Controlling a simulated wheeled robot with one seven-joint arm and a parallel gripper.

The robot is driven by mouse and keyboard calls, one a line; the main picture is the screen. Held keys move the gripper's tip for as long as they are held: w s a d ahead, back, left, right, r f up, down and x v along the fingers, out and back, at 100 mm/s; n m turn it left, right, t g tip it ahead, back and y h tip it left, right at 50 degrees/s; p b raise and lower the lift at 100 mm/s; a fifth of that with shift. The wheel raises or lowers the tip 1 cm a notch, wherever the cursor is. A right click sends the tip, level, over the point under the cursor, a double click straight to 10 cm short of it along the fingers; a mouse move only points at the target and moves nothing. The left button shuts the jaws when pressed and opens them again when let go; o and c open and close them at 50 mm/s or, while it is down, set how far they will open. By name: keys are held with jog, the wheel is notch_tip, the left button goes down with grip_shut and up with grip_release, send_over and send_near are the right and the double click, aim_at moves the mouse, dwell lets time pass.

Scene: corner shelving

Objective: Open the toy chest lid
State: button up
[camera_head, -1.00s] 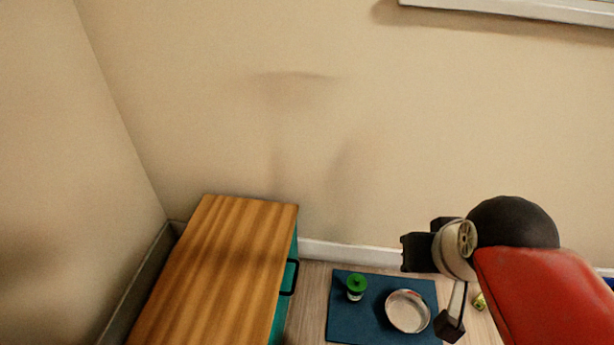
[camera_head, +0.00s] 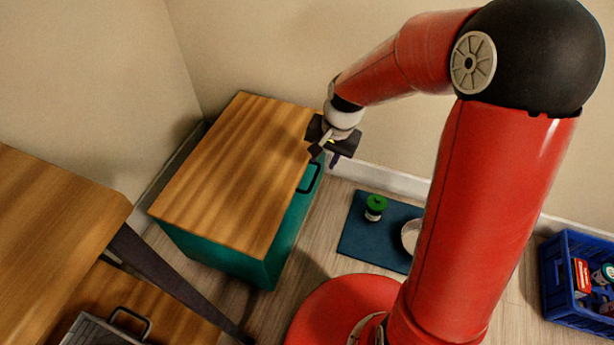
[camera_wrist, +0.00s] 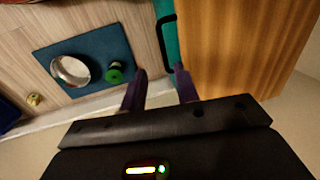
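The toy chest has a wooden lid (camera_head: 235,165) that lies shut on a teal body (camera_head: 225,257). A black handle (camera_head: 309,177) sits on the chest's right side near the lid edge. In the wrist view the lid (camera_wrist: 240,45) is at the upper right, with the handle (camera_wrist: 165,45) on the teal side beside it. My gripper (camera_head: 325,157) is at the far right corner of the chest, close to the handle. In the wrist view its two fingers (camera_wrist: 160,88) are apart with nothing between them. The handle's end appears just ahead of the fingers; contact cannot be told.
A blue mat (camera_head: 365,240) on the floor holds a green-lidded jar (camera_head: 375,206) and a round pan (camera_head: 410,236). A blue crate (camera_head: 570,300) stands at the right. A wooden table (camera_head: 55,210) is at the left. Walls stand close behind the chest.

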aim_at(314, 180)
jog(key=f, duration=0.2)
jog(key=a+f+b, duration=0.1)
jog(key=f, duration=0.2)
jog(key=a+f, duration=0.1)
jog(key=f, duration=0.2)
jog(key=shift+w+f, duration=0.2)
jog(key=shift+w, duration=0.15)
jog(key=shift+c, duration=0.3)
grip_shut()
